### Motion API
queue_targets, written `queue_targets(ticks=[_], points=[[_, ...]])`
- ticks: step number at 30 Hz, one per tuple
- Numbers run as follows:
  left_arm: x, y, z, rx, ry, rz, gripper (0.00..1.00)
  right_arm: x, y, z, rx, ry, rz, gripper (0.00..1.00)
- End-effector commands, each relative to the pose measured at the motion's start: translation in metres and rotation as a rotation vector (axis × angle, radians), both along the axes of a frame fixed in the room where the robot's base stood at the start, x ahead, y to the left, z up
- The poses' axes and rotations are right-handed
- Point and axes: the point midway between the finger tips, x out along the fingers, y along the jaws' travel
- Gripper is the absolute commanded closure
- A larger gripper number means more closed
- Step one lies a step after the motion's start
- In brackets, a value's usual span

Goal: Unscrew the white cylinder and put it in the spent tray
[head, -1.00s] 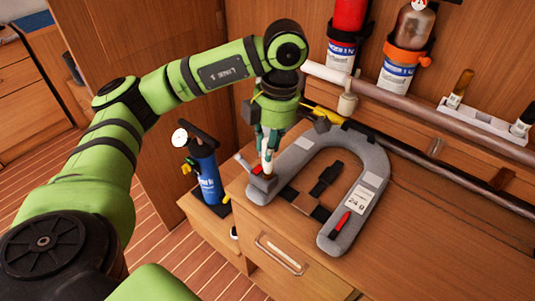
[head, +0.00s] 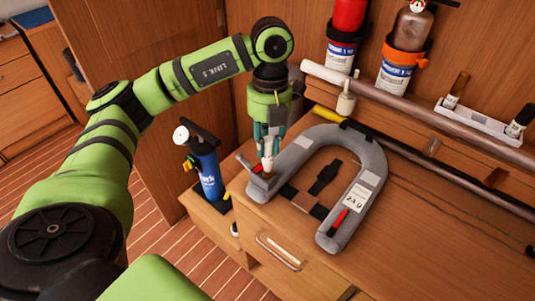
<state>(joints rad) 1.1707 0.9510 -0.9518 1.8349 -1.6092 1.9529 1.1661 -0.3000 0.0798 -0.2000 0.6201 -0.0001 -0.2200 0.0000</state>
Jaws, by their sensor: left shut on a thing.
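A grey horseshoe-shaped lifejacket (head: 372,160) lies on the wooden cabinet top. A small dark inflator fitting (head: 259,186) is at its left end, with a red piece beside it. A pale cylinder (head: 267,163) stands upright at that fitting, its upper part hidden by my fingers. My left gripper (head: 268,150) points down and is shut on this cylinder. I cannot see whether its thread is still engaged. A white tray (head: 484,123) at the back right holds a gold-topped cylinder and a dark one; no label on it is readable. My right gripper is not in view.
A blue bottle (head: 207,171) stands on a lower ledge at left. Two extinguishers (head: 341,50) (head: 401,62) hang on the back wall. A long pale pipe (head: 400,98) and a dark rod (head: 455,174) run behind the lifejacket. The right cabinet top is largely clear.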

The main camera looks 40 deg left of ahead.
Motion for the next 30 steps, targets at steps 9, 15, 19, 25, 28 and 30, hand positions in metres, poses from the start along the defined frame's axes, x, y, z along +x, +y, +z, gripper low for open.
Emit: queue_targets(ticks=[9, 15, 19, 25, 28, 30], points=[[0.0, 0.0, 0.003, -0.001, -0.001, -0.001, 1.0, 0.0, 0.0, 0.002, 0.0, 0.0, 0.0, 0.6], [0.0, 0.0, 0.017, 0.0, -0.002, -0.001, 1.0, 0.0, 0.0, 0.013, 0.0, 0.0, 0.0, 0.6], [0.0, 0.0, 0.028, 0.0, -0.002, -0.001, 1.0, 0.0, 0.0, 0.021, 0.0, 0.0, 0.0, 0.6], [0.0, 0.0, 0.044, -0.001, -0.003, -0.001, 1.0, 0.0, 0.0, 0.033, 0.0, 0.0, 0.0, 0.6], [0.0, 0.0, 0.05, -0.001, -0.001, -0.001, 1.0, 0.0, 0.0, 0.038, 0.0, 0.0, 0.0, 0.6], [0.0, 0.0, 0.052, -0.001, -0.001, -0.001, 1.0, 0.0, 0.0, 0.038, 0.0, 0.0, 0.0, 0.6]])
